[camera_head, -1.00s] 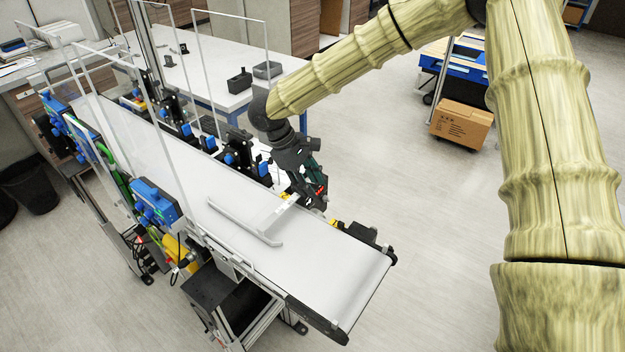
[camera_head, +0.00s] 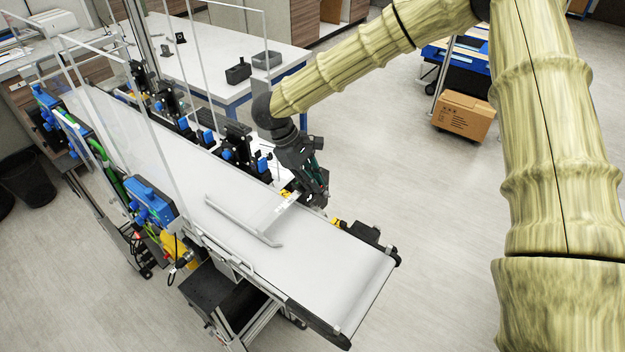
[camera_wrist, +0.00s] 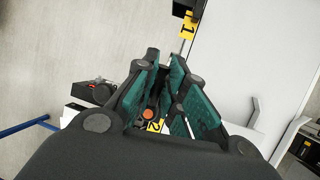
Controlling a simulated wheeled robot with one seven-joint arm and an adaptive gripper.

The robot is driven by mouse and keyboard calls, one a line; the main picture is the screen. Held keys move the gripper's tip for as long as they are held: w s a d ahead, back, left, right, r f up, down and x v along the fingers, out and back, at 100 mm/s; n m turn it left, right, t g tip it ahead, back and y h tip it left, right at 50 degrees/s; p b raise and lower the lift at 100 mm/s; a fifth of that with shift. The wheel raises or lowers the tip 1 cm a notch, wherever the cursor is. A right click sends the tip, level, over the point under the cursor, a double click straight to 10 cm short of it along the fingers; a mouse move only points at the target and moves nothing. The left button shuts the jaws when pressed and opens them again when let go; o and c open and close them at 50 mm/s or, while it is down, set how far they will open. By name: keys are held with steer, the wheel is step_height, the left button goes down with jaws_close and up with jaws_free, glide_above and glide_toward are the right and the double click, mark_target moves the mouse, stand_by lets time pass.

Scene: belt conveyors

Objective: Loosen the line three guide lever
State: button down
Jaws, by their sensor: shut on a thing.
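My gripper (camera_head: 316,197) is at the far side of the white conveyor belt (camera_head: 330,278), close to its near end. In the wrist view my gripper (camera_wrist: 164,66) has its green-padded fingers closed in around a small part, which appears to be a guide lever; the fingers hide most of it. An orange-red round piece (camera_wrist: 147,115) shows between the fingers. A yellow label "2" (camera_wrist: 154,126) is just below it, and a yellow label "1" (camera_wrist: 188,25) is farther up. I see no label "3". A grey guide rail (camera_head: 243,222) lies over the belt.
A black block (camera_head: 368,236) stands at the belt's far edge, right of my gripper. Several black-and-blue units (camera_head: 240,150) line that edge to the left. Clear upright panels stand over the belt. The floor to the right is open up to a cardboard box (camera_head: 463,117).

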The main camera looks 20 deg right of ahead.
steer(key=shift+w+d+r+n+b, duration=0.1)
steer(key=shift+w+r+n+b, duration=0.05)
steer(key=shift+n+b, duration=0.2)
steer(key=shift+w+d+n+t+b, duration=0.15)
steer(key=shift+n+t+b, duration=0.3)
steer(key=shift+t+b, duration=0.1)
steer(key=w+n+t, duration=0.1)
steer(key=n, duration=0.3)
steer(key=w+n+t+y+b, duration=0.1)
steer(key=n+t, duration=0.1)
steer(key=n, duration=0.3)
steer(key=w+d+n+t+b, duration=0.1)
steer(key=w+n+t, duration=0.1)
steer(key=n, duration=0.3)
steer(key=shift+w+r+y, duration=0.1)
steer(key=shift+r+y, duration=0.05)
steer(key=shift+y, duration=0.15)
steer(key=shift+w+a+n+t+y, duration=0.2)
steer(key=shift+w+n+y, duration=0.1)
steer(key=shift+n, duration=0.55)
steer(key=shift+w+a+n+t+y, duration=0.1)
steer(key=shift+w+n+t+y, duration=0.15)
steer(key=shift+n, duration=0.6)
steer(key=c, duration=1.5)
jaws_free()
steer(key=shift+s, duration=0.1)
